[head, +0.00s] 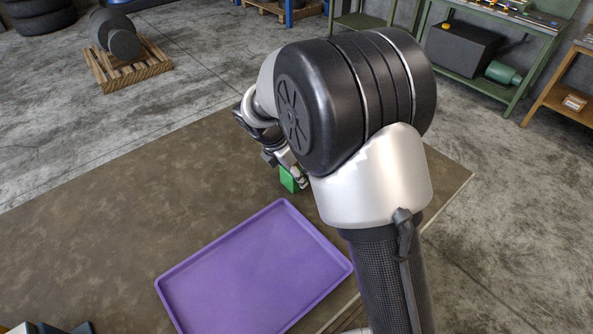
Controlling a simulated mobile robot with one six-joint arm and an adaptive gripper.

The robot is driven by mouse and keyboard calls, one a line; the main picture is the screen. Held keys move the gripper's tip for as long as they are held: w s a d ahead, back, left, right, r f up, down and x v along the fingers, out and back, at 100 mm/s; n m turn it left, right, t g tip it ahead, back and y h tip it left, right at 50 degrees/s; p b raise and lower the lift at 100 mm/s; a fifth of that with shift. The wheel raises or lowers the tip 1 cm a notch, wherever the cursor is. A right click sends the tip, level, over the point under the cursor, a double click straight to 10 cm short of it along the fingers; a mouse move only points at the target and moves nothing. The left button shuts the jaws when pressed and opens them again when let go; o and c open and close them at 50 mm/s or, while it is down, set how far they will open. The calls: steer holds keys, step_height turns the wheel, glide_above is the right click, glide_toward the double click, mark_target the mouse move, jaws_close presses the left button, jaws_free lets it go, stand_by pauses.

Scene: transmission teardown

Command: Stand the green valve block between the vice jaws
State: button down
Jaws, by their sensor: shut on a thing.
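The green valve block (288,180) shows in the head view just left of my arm, beyond the purple tray. Only part of it shows; my gripper and arm hide the rest. My gripper (289,172) is at the block's top and is shut on it. Its fingertips are small and partly covered by the arm. I cannot tell whether the block touches the table. No vice jaws can be made out for certain.
A purple tray (255,268), empty where it shows, lies on the brown tabletop (110,225). A dark object (62,327) is cut off at the lower left. A green workbench (505,50) stands behind.

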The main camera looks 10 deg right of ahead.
steer(key=c, duration=0.8)
jaws_free()
steer(key=shift+f, duration=0.1)
